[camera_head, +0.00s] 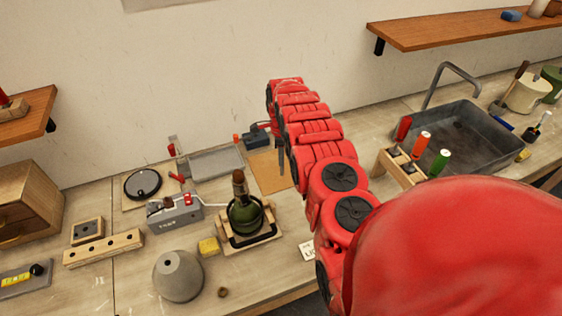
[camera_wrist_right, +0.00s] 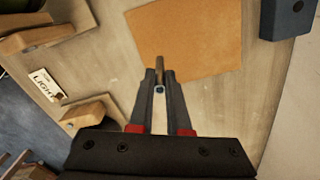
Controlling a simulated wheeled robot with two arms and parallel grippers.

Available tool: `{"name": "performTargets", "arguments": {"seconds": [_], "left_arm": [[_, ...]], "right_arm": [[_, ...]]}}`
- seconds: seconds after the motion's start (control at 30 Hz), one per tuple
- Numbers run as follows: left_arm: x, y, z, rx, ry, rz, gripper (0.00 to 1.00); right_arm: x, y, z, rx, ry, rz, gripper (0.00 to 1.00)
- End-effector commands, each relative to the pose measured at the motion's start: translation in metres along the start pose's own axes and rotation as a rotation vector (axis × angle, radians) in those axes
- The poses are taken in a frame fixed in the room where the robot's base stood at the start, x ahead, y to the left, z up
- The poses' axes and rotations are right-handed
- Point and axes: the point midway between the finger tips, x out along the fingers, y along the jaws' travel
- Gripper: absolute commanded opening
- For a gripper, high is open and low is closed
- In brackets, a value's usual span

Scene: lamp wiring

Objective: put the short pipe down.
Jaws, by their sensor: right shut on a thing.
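My right arm reaches down over the bench in the head view, and its gripper (camera_head: 281,160) is above the tan-orange mat, mostly hidden by the arm. In the right wrist view, my right gripper (camera_wrist_right: 159,76) is shut on the short pipe (camera_wrist_right: 159,66), a thin brownish piece with a pale blue end towards the camera. The pipe shows against the mat's near edge. Whether it touches anything below cannot be told. The pipe cannot be made out in the head view. My left gripper is not in view.
The tan-orange mat (camera_wrist_right: 190,40) looks bare; it also shows in the head view (camera_head: 268,172). A blue-grey block (camera_wrist_right: 288,18) is beside it. A green bottle lamp (camera_head: 245,215) in a wooden cradle, a grey tester box (camera_head: 176,214) and a grey tray (camera_head: 216,164) stand left of the arm.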

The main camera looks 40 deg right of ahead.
Motion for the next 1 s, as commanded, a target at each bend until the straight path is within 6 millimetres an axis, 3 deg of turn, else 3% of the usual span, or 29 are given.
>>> {"name": "performTargets", "arguments": {"seconds": [0.07,0.3,0.73,0.77,0.9,1.0], "left_arm": [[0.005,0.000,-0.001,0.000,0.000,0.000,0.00],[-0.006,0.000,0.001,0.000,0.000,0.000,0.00],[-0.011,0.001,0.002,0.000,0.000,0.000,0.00],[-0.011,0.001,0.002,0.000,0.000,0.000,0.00],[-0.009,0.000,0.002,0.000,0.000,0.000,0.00],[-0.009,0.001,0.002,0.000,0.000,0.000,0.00]], "right_arm": [[0.004,0.000,0.000,0.000,-0.001,0.000,0.00],[0.032,0.000,0.000,0.000,-0.001,-0.001,0.00],[0.038,0.001,0.001,-0.001,-0.001,0.000,0.00],[0.037,0.001,0.001,-0.001,-0.001,0.000,0.17],[0.036,0.000,0.000,-0.001,-0.001,0.000,0.42],[0.036,0.001,0.000,0.000,-0.001,0.000,0.45]]}}
